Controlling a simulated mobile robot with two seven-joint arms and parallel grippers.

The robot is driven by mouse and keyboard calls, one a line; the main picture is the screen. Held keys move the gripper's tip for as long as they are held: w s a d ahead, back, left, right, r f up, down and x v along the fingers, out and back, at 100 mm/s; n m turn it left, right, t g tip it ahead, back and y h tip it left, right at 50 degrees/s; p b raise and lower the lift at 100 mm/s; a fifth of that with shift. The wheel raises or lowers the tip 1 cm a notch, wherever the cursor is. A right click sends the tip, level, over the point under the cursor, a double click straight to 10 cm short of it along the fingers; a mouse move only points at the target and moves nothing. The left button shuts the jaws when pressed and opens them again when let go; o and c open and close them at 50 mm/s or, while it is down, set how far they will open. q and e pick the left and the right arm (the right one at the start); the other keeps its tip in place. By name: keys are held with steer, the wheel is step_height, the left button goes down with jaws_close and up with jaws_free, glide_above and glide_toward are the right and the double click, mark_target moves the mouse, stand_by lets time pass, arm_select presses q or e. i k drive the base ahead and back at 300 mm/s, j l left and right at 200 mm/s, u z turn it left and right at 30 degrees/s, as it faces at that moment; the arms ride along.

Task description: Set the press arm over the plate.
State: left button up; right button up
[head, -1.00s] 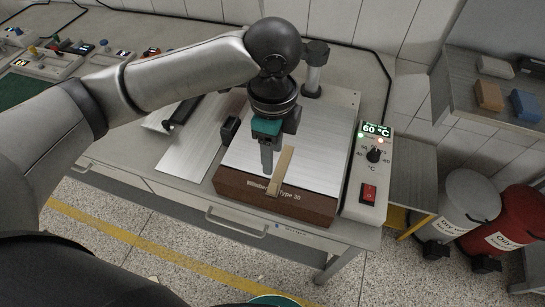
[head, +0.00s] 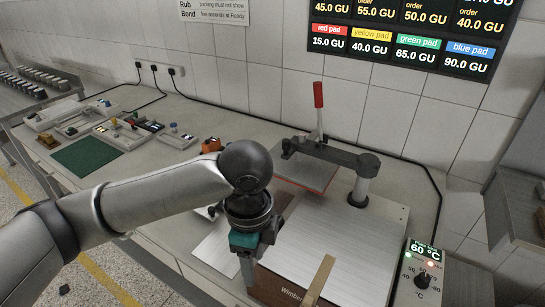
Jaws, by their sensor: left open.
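The press arm (head: 335,154) is a dark bar on a grey post (head: 362,190) at the back of the press. Its upright handle has a red grip (head: 319,95). A square pressing head (head: 305,170) with a reddish lower edge hangs from its left end, behind the plate. The plate (head: 335,235) is a bare metal surface on a brown base marked "Wimberley". A tan strip (head: 320,281) lies at its front. My left gripper (head: 247,277) is open and points down by the plate's left side, well in front of the press arm. It hides part of the plate's left edge. My right gripper is out of view.
A control box (head: 421,278) reading 60 °C stands right of the press. A black cable runs along the wall behind. A green mat (head: 87,156) and small devices lie at the far left. The bench between them and my left arm is mostly clear.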

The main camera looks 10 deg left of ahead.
mark_target(367, 165)
steer(key=i+l+z, duration=0.15)
steer(key=z, duration=0.3)
steer(key=i+z, duration=0.25)
steer(key=z, duration=0.15)
